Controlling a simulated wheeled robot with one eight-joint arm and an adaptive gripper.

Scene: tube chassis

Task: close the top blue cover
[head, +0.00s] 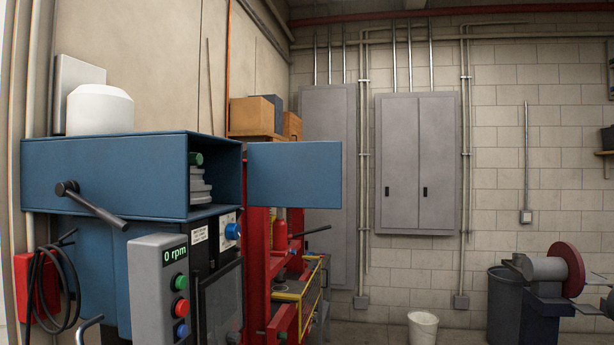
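The top blue cover (294,174) is a flat rectangular panel. It stands swung open to the right of the blue housing (105,178) on top of the machine at the left. The housing's right end is open, and a grey stepped pulley (198,187) with a green part above it shows inside. The cover's near edge is close to the opening; its hinge is not clearly visible. My gripper is not in view.
A black lever (90,205) sticks out from the housing's front side. A grey control box (160,285) reading "0 rpm" sits below. A red frame (258,270) stands behind, under the cover. A white bucket (423,327) and a grinder (550,270) stand at the right.

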